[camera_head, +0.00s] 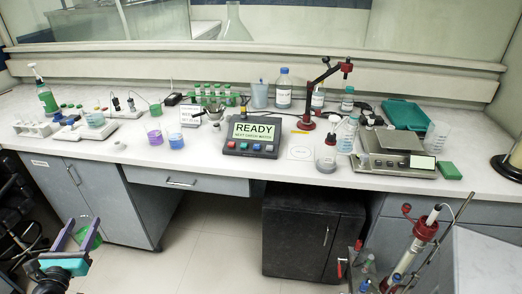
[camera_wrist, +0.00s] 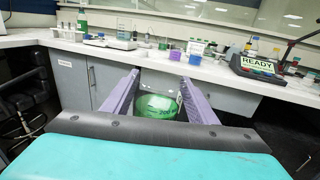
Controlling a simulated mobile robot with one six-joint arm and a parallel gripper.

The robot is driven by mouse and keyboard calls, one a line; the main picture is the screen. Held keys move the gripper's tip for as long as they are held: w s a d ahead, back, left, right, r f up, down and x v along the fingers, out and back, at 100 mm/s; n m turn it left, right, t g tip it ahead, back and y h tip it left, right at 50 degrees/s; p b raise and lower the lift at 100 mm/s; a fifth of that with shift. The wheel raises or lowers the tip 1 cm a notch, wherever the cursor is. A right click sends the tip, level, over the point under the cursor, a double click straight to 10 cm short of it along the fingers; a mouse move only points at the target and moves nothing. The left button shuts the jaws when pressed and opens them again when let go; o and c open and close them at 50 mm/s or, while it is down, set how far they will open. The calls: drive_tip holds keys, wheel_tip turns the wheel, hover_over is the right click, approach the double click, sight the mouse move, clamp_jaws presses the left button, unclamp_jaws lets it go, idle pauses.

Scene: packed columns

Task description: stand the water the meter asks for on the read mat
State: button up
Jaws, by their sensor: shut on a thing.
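My gripper (camera_head: 78,232) is out in front of the bench at the lower left, over the floor. Its purple fingers are shut on a beaker of green liquid (camera_head: 91,238), which also shows between the fingers in the wrist view (camera_wrist: 155,106). The meter (camera_head: 250,136) stands on the bench with READY on its screen; a smaller line under it appears to name water. A pale mat with a ring mark (camera_head: 300,153), likely the read mat, lies bare just right of the meter. I cannot tell which vessel holds water.
Beakers of purple (camera_head: 154,135) and blue (camera_head: 176,137) liquid stand left of the meter. A grey-looking jar (camera_head: 326,158) stands right beside the mat. A red-jointed stand arm (camera_head: 308,124) rises behind it. A balance (camera_head: 395,160) is further right. Open floor lies before the bench.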

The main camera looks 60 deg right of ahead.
drive_tip(key=s+d+r+m+g+h+p, duration=0.1)
drive_tip(key=s+d+m+g+p, duration=0.2)
drive_tip(key=d, duration=0.9)
drive_tip(key=s+d+r+m+g+h+p, duration=0.15)
drive_tip(key=s+d, duration=0.25)
drive_tip(key=d, duration=0.9)
drive_tip(key=s+d+r+m+g+h+p, duration=0.1)
drive_tip(key=s+d+g+p, duration=0.2)
drive_tip(key=d, duration=0.9)
drive_tip(key=s+d+r+m+g+p, duration=0.1)
drive_tip(key=s+d+g, duration=0.3)
drive_tip(key=s+d, duration=0.8)
drive_tip(key=s+d+r+m+g+y+p, duration=0.1)
drive_tip(key=s+d+m+g+p, duration=0.2)
drive_tip(key=s+d, duration=0.9)
drive_tip(key=s+m+g, duration=0.1)
drive_tip(key=s, duration=0.5)
drive_tip(key=shift+r, duration=0.3)
drive_tip(key=shift+w+d+f+b, duration=0.1)
drive_tip(key=shift+d+f+b, duration=0.3)
drive_tip(key=shift+b, duration=1.5)
drive_tip(key=d+b, duration=0.1)
drive_tip(key=b, duration=0.5)
drive_tip(key=shift+w+d, duration=0.1)
drive_tip(key=shift+d, duration=0.1)
drive_tip(key=b, duration=0.4)
drive_tip(key=shift+d+r, duration=0.15)
drive_tip(key=shift+d, duration=0.1)
